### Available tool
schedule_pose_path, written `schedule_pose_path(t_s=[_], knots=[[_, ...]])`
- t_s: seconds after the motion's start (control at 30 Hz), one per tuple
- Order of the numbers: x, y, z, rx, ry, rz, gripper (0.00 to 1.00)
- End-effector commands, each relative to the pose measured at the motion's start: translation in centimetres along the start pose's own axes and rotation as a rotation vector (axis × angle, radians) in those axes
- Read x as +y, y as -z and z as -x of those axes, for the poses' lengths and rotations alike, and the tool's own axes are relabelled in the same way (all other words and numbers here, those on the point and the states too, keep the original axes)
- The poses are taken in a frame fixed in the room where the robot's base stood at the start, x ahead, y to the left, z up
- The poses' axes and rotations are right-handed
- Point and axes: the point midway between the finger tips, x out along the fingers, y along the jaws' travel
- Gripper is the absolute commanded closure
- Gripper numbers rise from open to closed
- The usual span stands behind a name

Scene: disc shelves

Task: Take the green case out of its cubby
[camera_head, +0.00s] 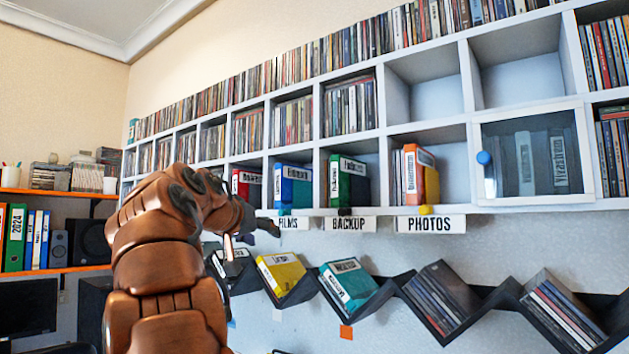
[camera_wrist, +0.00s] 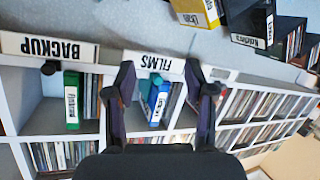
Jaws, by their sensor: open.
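The green case (camera_head: 349,180) stands upright in the cubby above the BACKUP label (camera_head: 348,224), its white-labelled spine facing out. In the wrist view, which is upside down, the green case (camera_wrist: 72,100) is left of my gripper, beside the BACKUP label (camera_wrist: 48,47). My gripper (camera_wrist: 160,76) is open and empty. Its fingers flank the FILMS label (camera_wrist: 153,61) and the blue case (camera_wrist: 158,105), one cubby over from the green case. In the head view my gripper (camera_head: 252,236) is low and left of the green case, partly hidden by my arm.
An orange case (camera_head: 418,172) stands above the PHOTOS label (camera_head: 430,224), and a red case (camera_head: 246,183) stands further left. A glass door (camera_head: 535,160) with a blue knob closes the right cubby. Below, a dark zigzag shelf holds a yellow case (camera_head: 282,272) and a teal case (camera_head: 347,284).

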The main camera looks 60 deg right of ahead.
Motion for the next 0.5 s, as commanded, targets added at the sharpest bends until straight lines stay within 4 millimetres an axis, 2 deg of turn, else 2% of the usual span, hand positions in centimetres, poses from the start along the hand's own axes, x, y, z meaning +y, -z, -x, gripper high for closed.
schedule_pose_path(t_s=[0.03, 0.2, 0.4, 0.5], knots=[[1.4, 1.2, -0.3, 0.026, -0.035, -0.035, 0.46], [6.3, 4.7, -0.6, 0.115, -0.145, -0.152, 0.46], [11.3, 7.1, -0.2, 0.202, -0.251, -0.267, 0.46], [13.0, 7.7, 0.1, 0.231, -0.286, -0.305, 0.46]])
